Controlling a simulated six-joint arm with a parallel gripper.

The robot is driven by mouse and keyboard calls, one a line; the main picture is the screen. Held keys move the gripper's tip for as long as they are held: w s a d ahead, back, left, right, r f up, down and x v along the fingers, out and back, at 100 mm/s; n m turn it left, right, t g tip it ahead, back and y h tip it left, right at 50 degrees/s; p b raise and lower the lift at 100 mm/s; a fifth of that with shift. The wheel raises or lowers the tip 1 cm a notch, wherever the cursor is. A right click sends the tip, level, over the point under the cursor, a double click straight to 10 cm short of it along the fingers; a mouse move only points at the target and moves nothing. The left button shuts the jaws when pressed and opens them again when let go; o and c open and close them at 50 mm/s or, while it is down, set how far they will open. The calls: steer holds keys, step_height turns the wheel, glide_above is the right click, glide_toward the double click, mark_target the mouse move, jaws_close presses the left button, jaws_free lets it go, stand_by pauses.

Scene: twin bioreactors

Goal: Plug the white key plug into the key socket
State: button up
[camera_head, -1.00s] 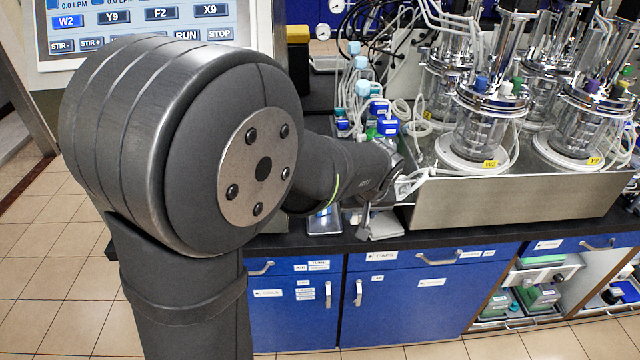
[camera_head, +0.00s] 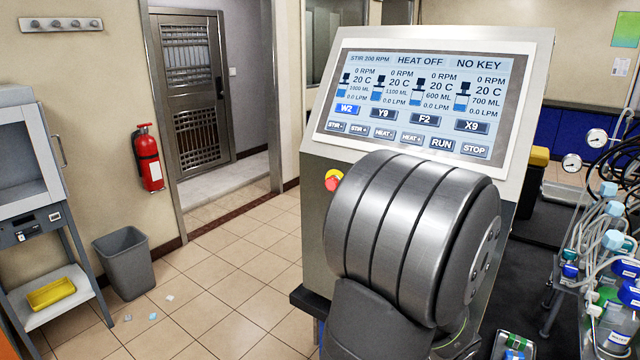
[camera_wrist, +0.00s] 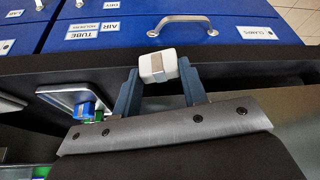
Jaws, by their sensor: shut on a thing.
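The white key plug (camera_wrist: 158,66) is a small rounded white block with a grey band, in the upper middle of the wrist view. My gripper (camera_wrist: 159,80) is shut on it, with one dark blue-grey finger on each side. The plug is held at the fingertips, above the dark bench edge. My gripper is out of sight in the head view, where only my arm shows. The control console (camera_head: 315,200) has a screen (camera_head: 420,100) that reads NO KEY. I cannot make out the key socket in either view.
A red button (camera_head: 332,180) sits on the console's front left. Blue-capped bottles and tubing (camera_head: 612,270) crowd the right of the head view. In the wrist view, blue drawers (camera_wrist: 230,25) lie beyond the bench edge, and a tray (camera_wrist: 80,97) with small blue and green items is left.

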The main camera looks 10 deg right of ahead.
steer(key=shift+w+a+f+n+y, duration=0.35)
steer(key=shift+w+a+f+n, duration=1)
steer(key=shift+w+a, duration=3.05)
steer(key=shift+w+a+f+n+y, duration=0.5)
steer(key=shift+w+a+f, duration=1.5)
steer(key=shift+a, duration=4.75)
steer(key=shift+w+a+f+n+y, duration=0.25)
steer(key=shift+w+a+f+n, duration=1.15)
steer(key=shift+w+a, duration=2.95)
steer(key=s+d+r+m+t+h, duration=0.2)
steer(key=d+r+t, duration=0.3)
steer(key=r, duration=0.7)
steer(key=s+d+r+m+t+h, duration=0.25)
steer(key=d+r, duration=0.45)
steer(key=r, duration=0.5)
steer(key=s+d+r+m+t+h, duration=0.25)
steer(key=s+d+r+h, duration=0.3)
steer(key=s+r, duration=0.4)
steer(key=s+d+r+m+t+h, duration=0.25)
steer(key=s+d+r+h, duration=0.3)
steer(key=s+r, duration=0.35)
steer(key=w+f+x, duration=0.1)
steer(key=x, duration=0.5)
steer(key=shift+w+d+g, duration=0.25)
steer(key=shift+w+d, duration=0.15)
steer(key=shift+w, duration=0.2)
steer(key=o, duration=1)
